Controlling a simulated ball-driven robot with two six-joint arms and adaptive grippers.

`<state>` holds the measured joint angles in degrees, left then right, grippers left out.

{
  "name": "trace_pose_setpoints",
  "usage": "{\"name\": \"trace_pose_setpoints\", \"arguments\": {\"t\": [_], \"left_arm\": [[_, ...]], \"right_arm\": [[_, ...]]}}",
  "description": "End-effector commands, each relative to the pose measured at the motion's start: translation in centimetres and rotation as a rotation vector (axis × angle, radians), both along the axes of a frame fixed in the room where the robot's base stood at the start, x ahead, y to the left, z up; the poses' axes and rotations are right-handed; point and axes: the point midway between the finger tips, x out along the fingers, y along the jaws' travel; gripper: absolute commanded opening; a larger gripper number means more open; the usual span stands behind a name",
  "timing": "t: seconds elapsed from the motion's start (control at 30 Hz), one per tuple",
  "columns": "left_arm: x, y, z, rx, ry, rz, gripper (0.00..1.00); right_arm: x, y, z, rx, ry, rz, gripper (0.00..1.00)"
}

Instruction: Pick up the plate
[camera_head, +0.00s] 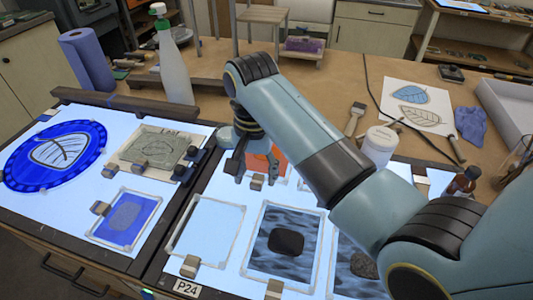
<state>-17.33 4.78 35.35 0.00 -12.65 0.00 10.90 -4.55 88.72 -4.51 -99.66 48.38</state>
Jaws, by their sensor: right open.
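A round blue plate (55,153) with a pale leaf drawn on it lies on the lit panel at the left. My right gripper (241,166) is open, pointing down over the upper part of the middle lit panel, well to the right of the round plate. An orange-red pane (267,162) lies just beside and partly behind its fingers. I cannot tell whether the fingers touch it. Flat square glass panes also lie on the panels: a clear one (206,231), a dark-patterned one (287,246) and a blue one (124,217). My left gripper is not in view.
A white jar (380,145), a brush (356,117) and a brown bottle (462,182) are at the right. Small blocks (190,266) sit at pane edges.

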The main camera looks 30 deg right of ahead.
Motion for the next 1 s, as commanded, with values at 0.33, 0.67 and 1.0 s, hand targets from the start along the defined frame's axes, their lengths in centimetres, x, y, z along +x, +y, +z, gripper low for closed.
{"name": "trace_pose_setpoints", "arguments": {"t": [0.33, 0.67, 1.0], "left_arm": [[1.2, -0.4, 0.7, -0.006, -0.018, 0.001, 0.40], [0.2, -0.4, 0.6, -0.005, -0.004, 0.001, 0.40], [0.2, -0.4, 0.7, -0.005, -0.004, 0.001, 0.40]], "right_arm": [[0.1, 0.1, -3.0, 0.000, -0.001, -0.001, 0.52], [0.1, 0.1, -2.9, -0.001, -0.001, 0.000, 0.24], [0.2, 0.1, -2.9, -0.001, -0.002, 0.000, 0.00]]}}
